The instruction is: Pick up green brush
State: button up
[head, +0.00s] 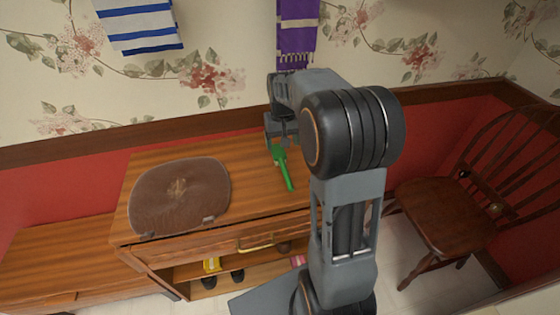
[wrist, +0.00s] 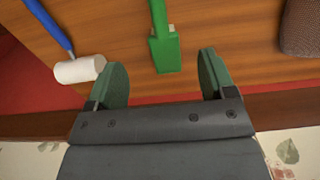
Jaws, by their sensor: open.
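The green brush (head: 283,166) lies on the wooden cabinet top, to the right of the brown cushion-like object. In the wrist view the green brush (wrist: 165,45) has its block-shaped end between and just beyond the fingertips. Its thin handle runs away toward the top edge. My gripper (wrist: 165,78) is open, with a finger on each side and a gap between each finger and the brush. In the head view my gripper (head: 281,135) is at the brush's far end, partly hidden by my arm.
A blue-handled tool with a white roller head (wrist: 80,69) lies close to the left finger. The brown cushion-like object (head: 180,195) covers the cabinet's left part. A red wall stands behind; a wooden chair (head: 445,215) stands right.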

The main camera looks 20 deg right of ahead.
aim_at(282, 160)
jog(key=shift+s+f+b, duration=0.1)
jog(key=shift+f+b, duration=0.2)
jog(key=shift+f, duration=4.35)
jog(key=shift+c, duration=0.2)
jog(key=c, duration=1.1)
